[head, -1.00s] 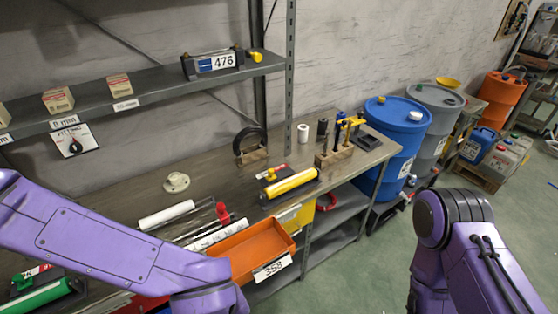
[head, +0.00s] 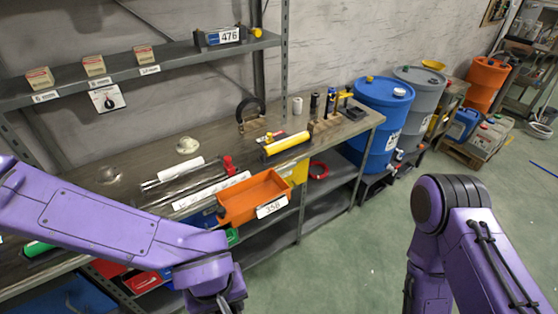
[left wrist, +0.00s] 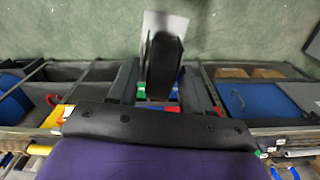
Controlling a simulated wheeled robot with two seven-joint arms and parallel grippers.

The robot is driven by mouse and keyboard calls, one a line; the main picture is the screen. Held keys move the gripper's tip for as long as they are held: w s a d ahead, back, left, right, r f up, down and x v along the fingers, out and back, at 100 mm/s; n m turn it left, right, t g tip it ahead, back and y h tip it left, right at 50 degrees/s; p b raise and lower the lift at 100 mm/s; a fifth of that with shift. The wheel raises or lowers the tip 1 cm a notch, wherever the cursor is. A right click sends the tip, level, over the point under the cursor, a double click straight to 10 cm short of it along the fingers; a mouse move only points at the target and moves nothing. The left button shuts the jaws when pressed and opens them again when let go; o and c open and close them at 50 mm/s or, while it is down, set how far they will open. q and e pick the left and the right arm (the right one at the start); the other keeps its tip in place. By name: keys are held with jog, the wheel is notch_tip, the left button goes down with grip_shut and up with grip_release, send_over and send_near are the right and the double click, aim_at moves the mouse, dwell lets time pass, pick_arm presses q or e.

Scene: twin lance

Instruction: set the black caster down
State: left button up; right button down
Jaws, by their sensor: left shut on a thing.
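In the left wrist view my left gripper (left wrist: 160,92) has its two dark fingers on either side of a black, slab-like thing with a pale grey plate behind it. I take this to be the black caster (left wrist: 165,62); its full shape cannot be made out. It is held over green floor, apart from the shelving. In the head view my left arm reaches in from the left, in front of the workbench (head: 130,200). Its wrist is at the bottom edge, and the fingertips and the caster are out of sight there. My right arm shows at the right, its gripper out of frame.
An orange bin (head: 255,197) marked 358 hangs at the bench's front edge. Tubes, a yellow roller (head: 288,143) and a pale flange (head: 187,145) lie on the bench. A blue barrel (head: 381,118) stands past its end. The green floor (head: 345,255) between bench and right arm is clear.

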pick_arm(q)
jog(key=w+a+f+m+b, duration=0.2)
jog(key=w+a+f+b, duration=0.2)
jog(key=w, duration=0.5)
jog(key=w+a+f+m+b, duration=0.2)
jog(key=w+a+f+b, duration=0.3)
jog(key=w+f+b, duration=0.3)
jog(key=shift+w+a+f+m+b, duration=0.15)
jog(key=shift+w+f+m+b, duration=0.2)
jog(key=shift+w+b, duration=0.85)
